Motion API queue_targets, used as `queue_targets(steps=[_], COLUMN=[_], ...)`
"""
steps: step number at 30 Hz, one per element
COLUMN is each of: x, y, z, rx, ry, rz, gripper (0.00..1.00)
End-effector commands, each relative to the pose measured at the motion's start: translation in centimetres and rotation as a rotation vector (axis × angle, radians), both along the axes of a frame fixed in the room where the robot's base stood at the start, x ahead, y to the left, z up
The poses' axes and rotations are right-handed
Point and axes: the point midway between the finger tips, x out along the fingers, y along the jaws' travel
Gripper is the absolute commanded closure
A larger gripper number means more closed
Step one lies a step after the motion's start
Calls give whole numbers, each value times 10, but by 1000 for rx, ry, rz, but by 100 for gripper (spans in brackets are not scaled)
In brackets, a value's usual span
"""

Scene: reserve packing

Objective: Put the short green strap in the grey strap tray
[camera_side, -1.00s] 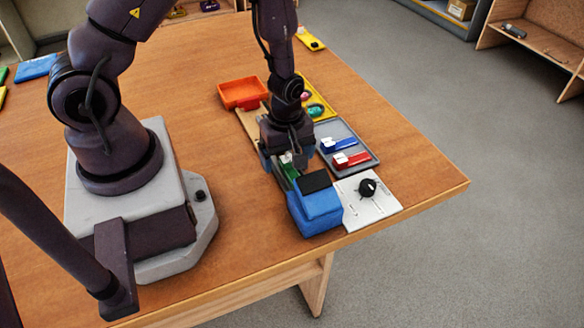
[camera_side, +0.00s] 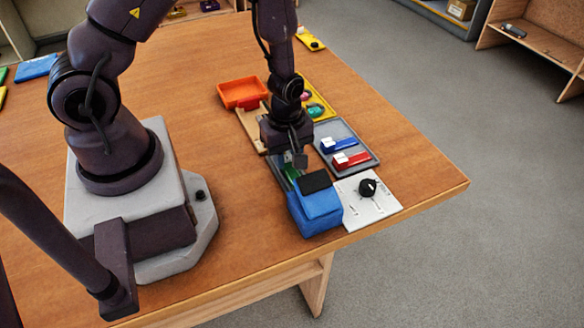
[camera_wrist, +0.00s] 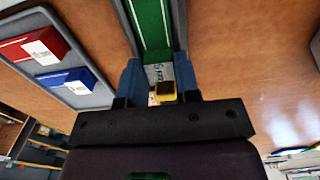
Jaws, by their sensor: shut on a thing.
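In the side view my gripper (camera_side: 297,159) is low over the holder; the grip is partly hidden there. The grey strap tray (camera_side: 371,160) is just right of my gripper and holds a blue strap (camera_side: 339,144) and a red strap (camera_side: 352,160).
A blue box with a black top (camera_side: 318,205) stands just in front of the holder. A white panel with a black knob (camera_side: 384,207) is beside it. Behind are a yellow tray (camera_side: 329,113) and an orange bin (camera_side: 243,93). The table's right corner is clear.

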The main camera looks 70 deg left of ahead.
Motion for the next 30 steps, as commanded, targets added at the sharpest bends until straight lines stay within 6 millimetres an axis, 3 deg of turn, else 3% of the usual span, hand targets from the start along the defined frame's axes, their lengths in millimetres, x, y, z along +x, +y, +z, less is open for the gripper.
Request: queue_targets(steps=[21,30], x=[0,0], y=[0,0], z=[51,60], rx=[1,0], ry=[-3,0], rz=[0,0], gripper=[94,94])
